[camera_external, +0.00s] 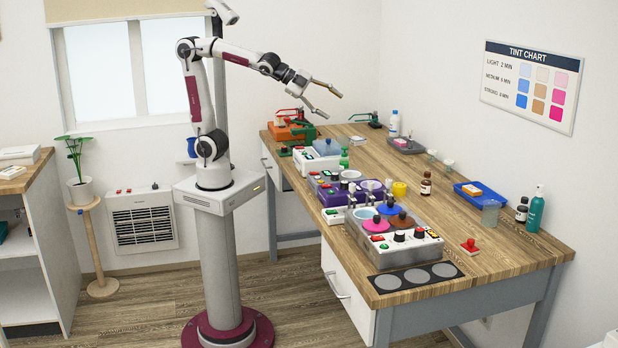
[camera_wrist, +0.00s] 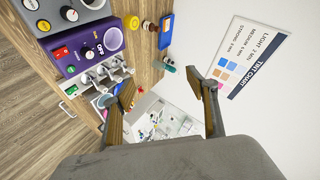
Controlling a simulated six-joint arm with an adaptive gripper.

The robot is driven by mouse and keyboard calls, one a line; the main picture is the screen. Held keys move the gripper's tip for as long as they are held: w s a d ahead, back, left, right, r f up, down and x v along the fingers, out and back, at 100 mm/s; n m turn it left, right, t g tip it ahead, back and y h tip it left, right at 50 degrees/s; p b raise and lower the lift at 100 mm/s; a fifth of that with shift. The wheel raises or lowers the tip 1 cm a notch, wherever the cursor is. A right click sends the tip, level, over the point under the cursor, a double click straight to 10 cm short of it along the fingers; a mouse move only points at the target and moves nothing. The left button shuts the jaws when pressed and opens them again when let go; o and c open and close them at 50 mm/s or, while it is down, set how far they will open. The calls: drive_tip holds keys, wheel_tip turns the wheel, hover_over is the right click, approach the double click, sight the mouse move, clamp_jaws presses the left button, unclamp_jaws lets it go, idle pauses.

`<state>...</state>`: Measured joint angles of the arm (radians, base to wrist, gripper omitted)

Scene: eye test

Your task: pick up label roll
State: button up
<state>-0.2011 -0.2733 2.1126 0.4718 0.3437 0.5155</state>
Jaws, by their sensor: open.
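I cannot surely make out a label roll. A small yellow round thing (camera_external: 399,189) stands on the wooden bench right of the purple unit and may be it; it also shows in the wrist view (camera_wrist: 149,26). My gripper (camera_external: 333,106) is open and empty, high above the back part of the bench and well apart from everything on it. In the wrist view my two fingers (camera_wrist: 160,82) are spread with nothing between them.
A brown bottle (camera_external: 426,183) stands right of the yellow thing, and a blue tray (camera_external: 482,197) lies further right. The purple unit (camera_external: 331,195) and a grey unit with coloured lids (camera_external: 412,252) crowd the left. Bare wood (camera_external: 455,220) shows between.

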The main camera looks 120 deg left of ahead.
drive_tip(key=w+a+r+m+t, duration=0.2)
drive_tip(key=w+a+m, duration=0.2)
drive_tip(key=w, duration=0.4)
drive_tip(key=w+a+r+m+t, duration=0.2)
drive_tip(key=w+a+m, duration=0.25)
drive_tip(key=w, duration=0.35)
drive_tip(key=w+a+f+m+t+h, duration=0.1)
drive_tip(key=w+a+f+m+h, duration=0.35)
drive_tip(key=w+m, duration=0.6)
drive_tip(key=a+f+m+g+h, duration=0.1)
drive_tip(key=a+f+m+h, duration=0.1)
drive_tip(key=f+m, duration=0.4)
drive_tip(key=a+f+m+h, duration=0.2)
drive_tip(key=f+m+h, duration=0.15)
drive_tip(key=f, duration=0.45)
drive_tip(key=s+a+f+m+g+h, duration=0.1)
drive_tip(key=s+f+m, duration=0.1)
drive_tip(key=f, duration=0.3)
drive_tip(key=s+f+m+g+h, duration=0.1)
drive_tip(key=s+f+m, duration=0.1)
drive_tip(key=f, duration=0.3)
drive_tip(key=s+a+f+m+g, duration=0.1)
drive_tip(key=s+f+m+g, duration=0.1)
drive_tip(key=f, duration=0.3)
drive_tip(key=shift+s+a+f+m+h, duration=0.3)
drive_tip(key=shift+f+m+h, duration=0.1)
drive_tip(key=shift+m, duration=0.35)
drive_tip(key=shift+s+f, duration=0.3)
drive_tip(key=shift+f, duration=0.1)
